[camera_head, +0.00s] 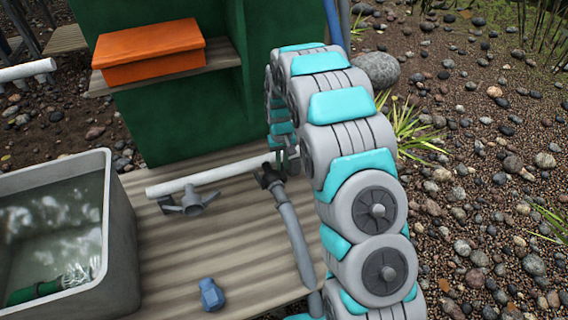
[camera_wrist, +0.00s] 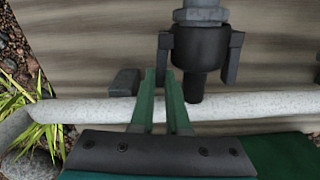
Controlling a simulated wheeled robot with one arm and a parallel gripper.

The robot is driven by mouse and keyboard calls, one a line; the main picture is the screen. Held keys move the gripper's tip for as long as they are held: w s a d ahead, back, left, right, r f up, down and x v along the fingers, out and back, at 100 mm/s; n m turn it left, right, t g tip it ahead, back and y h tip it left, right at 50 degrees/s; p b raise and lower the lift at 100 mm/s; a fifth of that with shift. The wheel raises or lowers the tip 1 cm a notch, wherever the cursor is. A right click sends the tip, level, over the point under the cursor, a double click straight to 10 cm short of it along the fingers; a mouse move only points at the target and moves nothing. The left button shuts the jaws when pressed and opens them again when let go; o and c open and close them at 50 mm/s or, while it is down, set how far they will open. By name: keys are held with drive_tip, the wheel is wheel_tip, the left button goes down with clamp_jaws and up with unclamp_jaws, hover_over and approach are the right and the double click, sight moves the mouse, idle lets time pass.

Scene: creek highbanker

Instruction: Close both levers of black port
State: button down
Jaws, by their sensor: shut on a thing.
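The black port (camera_wrist: 200,52) is in the upper middle of the wrist view, with a grey collar above it. Its left lever (camera_wrist: 163,52) and right lever (camera_wrist: 235,58) both lie along its sides. My gripper (camera_wrist: 162,78) has two green fingers, shut on the end of the left lever. The right lever is free of the fingers. In the head view the black port (camera_head: 268,175) sits beside the end of the white pipe (camera_head: 215,174), with a grey hose (camera_head: 292,235) running from it. My arm hides my fingers there.
A blue fitting (camera_head: 211,295) lies on the boards (camera_head: 165,275). A grey water tub (camera_head: 122,225) stands at left. An orange box (camera_head: 150,52) is on the shelf. Pebbly ground lies right.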

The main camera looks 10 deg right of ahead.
drive_tip(key=shift+a+r+n, duration=0.1)
drive_tip(key=shift+a+n, duration=0.05)
drive_tip(key=shift+n, duration=0.15)
drive_tip(key=c, duration=0.9)
unclamp_jaws()
